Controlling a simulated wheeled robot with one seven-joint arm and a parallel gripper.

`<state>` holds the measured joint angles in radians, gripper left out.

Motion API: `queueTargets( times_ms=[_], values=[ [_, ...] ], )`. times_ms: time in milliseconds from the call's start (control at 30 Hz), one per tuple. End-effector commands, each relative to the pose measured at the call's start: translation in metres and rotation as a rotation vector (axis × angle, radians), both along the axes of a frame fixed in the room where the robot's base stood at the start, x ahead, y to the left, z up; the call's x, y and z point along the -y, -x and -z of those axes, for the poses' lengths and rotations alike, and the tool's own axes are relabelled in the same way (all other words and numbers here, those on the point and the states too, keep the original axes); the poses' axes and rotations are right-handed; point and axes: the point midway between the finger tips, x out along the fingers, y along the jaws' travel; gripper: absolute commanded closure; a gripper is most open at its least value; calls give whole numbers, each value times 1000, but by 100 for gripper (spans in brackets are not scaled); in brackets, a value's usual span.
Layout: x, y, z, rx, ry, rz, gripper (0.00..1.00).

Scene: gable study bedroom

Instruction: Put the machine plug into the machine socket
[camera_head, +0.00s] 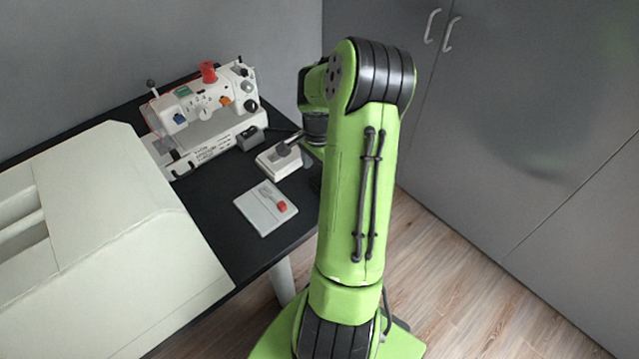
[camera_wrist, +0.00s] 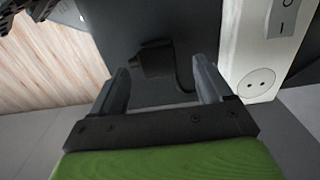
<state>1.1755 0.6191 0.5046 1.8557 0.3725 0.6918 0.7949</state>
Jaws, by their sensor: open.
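A black machine plug (camera_wrist: 156,61) with a dark cable shows in the wrist view against a dark surface. My gripper (camera_wrist: 161,80) is open, its two grey fingers on either side of the plug in the picture. A gap shows on both sides, and I cannot tell how far beyond the fingertips the plug lies. To the right, a white body (camera_wrist: 237,60) carries a round, two-hole socket (camera_wrist: 259,83), the machine socket by its look. In the head view the sewing machine (camera_head: 207,117) stands on the black table, and my arm hides most of my gripper.
A rocker switch (camera_wrist: 287,18) is above the socket. In the head view, a small dark box (camera_head: 250,138), a white block (camera_head: 278,162) and a white plate with a red piece (camera_head: 264,209) are on the table (camera_head: 215,192). A large pale case (camera_head: 110,215) fills the left.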

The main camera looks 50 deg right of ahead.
Motion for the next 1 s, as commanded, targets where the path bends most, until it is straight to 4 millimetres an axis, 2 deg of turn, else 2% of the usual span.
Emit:
queueTargets(
  times_ms=[33, 100, 200, 533, 867, 1000],
  values=[
    [0, 2, 14, -1, -3, 1, 21],
    [0, 3, 28, -2, -4, 1, 21],
    [0, 3, 41, -1, -3, 0, 21],
    [0, 3, 40, -1, 0, 0, 21],
    [0, 3, 40, -1, 0, 0, 72],
    [0, 3, 40, -1, 0, 0, 74]
  ],
)
